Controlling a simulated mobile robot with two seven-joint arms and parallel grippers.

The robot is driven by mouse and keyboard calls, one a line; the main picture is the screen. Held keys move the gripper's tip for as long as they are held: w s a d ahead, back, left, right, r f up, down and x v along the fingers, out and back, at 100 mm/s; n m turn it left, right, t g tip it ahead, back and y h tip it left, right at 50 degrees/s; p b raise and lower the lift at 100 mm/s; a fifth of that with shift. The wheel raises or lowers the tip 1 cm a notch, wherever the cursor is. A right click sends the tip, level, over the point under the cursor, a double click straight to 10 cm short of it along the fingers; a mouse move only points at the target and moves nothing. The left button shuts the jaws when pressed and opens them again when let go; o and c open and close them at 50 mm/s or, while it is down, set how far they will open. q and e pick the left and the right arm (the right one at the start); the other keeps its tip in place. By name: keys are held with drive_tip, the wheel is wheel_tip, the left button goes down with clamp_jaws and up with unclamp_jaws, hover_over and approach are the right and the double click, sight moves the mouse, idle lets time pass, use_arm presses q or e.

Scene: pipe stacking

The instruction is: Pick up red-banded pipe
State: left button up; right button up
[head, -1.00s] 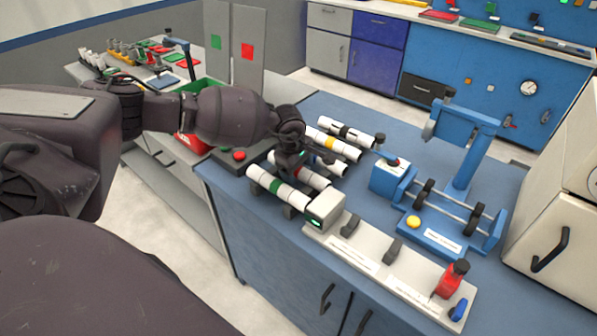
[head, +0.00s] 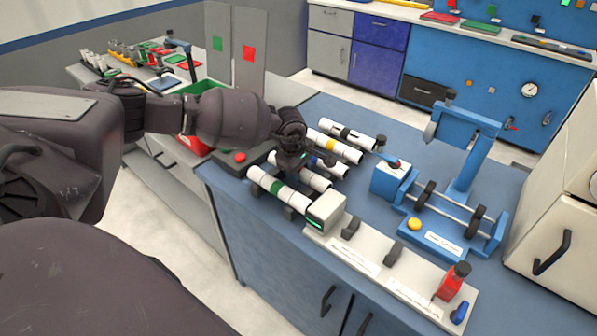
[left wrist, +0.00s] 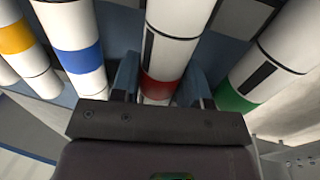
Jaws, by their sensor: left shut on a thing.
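The red-banded pipe (head: 316,180) is white and lies in a row of pipes on the blue bench. Its red band is hidden by my gripper in the head view, but it shows in the left wrist view (left wrist: 160,86). My left gripper (head: 290,172) is over this pipe, pointing down, with one finger on each side of it at the red band. The fingers are shut on it; their tips are partly hidden. The right gripper is not in view.
The green-banded pipe (head: 278,188) lies close in front; the blue-banded pipe (left wrist: 80,58) and yellow-banded pipe (head: 335,146) lie behind. A pale fixture board (head: 375,262) and a blue rig (head: 455,215) stand to the right.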

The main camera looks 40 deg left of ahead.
use_arm(q)
wheel_tip(320, 180, up, 20)
drive_tip(key=p, duration=0.1)
drive_tip(key=shift+f, duration=0.2)
idle(0.8)
